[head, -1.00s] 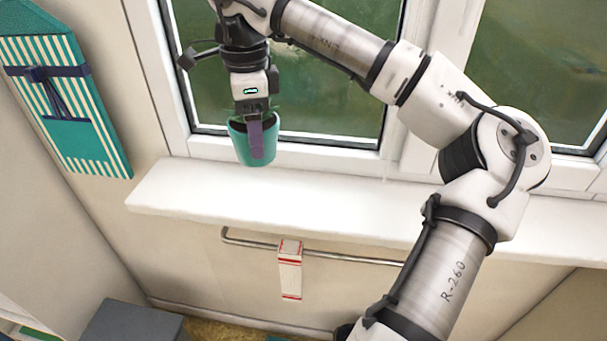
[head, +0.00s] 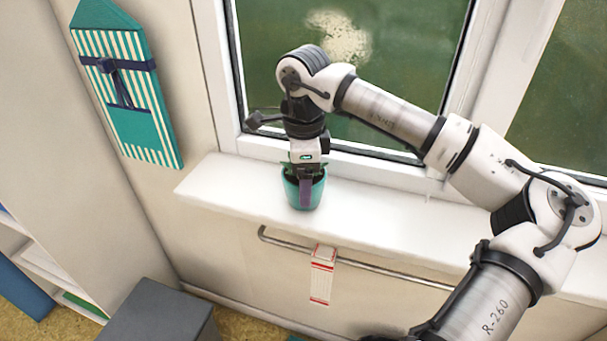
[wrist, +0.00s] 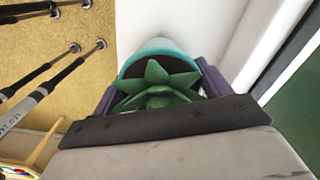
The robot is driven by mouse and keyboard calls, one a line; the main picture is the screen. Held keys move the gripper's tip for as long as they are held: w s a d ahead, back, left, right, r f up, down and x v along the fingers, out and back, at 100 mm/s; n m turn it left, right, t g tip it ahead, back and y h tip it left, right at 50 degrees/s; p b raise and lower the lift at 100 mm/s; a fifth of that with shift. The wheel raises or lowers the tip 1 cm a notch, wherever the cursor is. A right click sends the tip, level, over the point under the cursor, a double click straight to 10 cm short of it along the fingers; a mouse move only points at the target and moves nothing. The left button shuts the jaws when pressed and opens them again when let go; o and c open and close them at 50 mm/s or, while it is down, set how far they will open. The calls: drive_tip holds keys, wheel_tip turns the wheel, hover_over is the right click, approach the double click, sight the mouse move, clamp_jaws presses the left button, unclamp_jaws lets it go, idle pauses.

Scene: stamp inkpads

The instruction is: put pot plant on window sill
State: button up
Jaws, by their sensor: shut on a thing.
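The pot plant (head: 291,192) is a teal pot with a green succulent, whose pointed leaves (wrist: 158,84) show in the wrist view. My gripper (head: 306,191) points down with its purple fingers on either side of the pot, shut on it. The pot is upright over the white window sill (head: 230,190), within its width and towards its left part. I cannot tell whether its base touches the sill. My gripper hides part of the plant in the head view.
The window (head: 400,60) stands close behind the arm. A metal rail (head: 390,272) with a red-and-white tag (head: 321,275) runs below the sill. A striped apron-like hanging (head: 125,90) is on the left wall. A grey box (head: 160,315) stands below. The sill's left end is clear.

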drive_tip(key=shift+f, duration=0.15)
drive_tip(key=o, duration=1.3)
wheel_tip(320, 180, up, 12)
drive_tip(key=shift+r+b, duration=0.2)
drive_tip(key=shift+b, duration=0.35)
